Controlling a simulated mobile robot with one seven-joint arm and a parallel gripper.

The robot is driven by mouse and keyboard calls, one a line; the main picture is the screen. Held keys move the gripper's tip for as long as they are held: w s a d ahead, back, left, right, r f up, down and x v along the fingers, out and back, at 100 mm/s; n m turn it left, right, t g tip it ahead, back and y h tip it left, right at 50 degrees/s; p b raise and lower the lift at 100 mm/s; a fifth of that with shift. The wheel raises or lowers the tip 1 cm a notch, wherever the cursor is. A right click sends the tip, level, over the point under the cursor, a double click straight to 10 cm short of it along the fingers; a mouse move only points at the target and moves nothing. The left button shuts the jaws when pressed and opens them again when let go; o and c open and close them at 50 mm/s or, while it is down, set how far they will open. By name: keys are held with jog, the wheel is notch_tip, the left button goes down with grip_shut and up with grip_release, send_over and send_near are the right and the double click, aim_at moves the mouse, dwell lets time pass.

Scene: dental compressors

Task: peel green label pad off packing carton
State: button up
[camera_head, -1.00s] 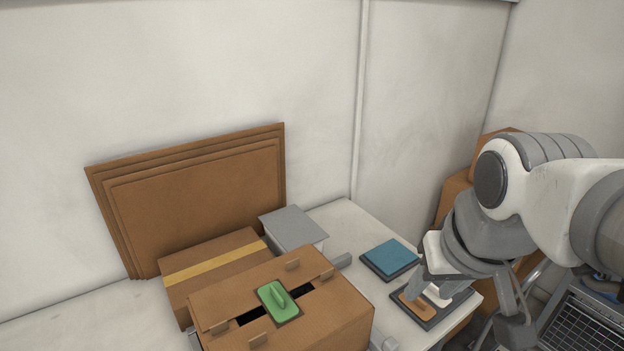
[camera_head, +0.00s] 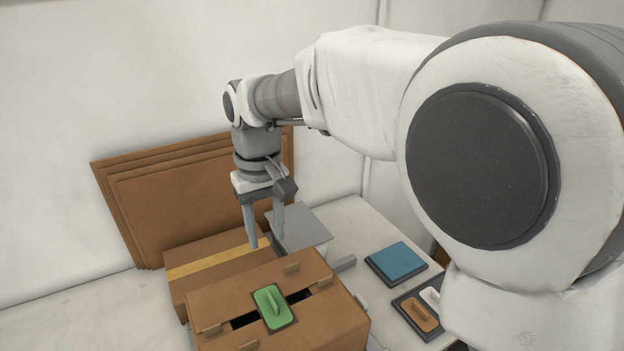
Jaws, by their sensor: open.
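The green label pad (camera_head: 272,306) has a raised grip ridge and sits on a dark square on top of the packing carton (camera_head: 325,318). The carton is brown cardboard with a dark slot across its top and small tabs near its edges. My gripper (camera_head: 266,243) points down with its two fingers apart and nothing between them. In the picture it is above and slightly behind the carton, over the taped box and apart from the green pad.
A brown box with yellow tape (camera_head: 212,259) stands behind the carton, beside a grey-topped box (camera_head: 300,229). Flat cardboard sheets (camera_head: 190,200) lean on the wall. A blue pad (camera_head: 396,262) and a tray with an orange-brown block (camera_head: 420,315) lie right.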

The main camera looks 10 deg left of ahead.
aim_at(272, 298)
jog(key=f, duration=1.7)
jog(key=shift+a+f, duration=0.2)
jog(key=shift+f, duration=0.15)
grip_shut()
jog(key=c, duration=0.6)
grip_release()
grip_shut()
jog(key=shift+r+p, duration=0.9)
jog(key=shift+r, duration=0.75)
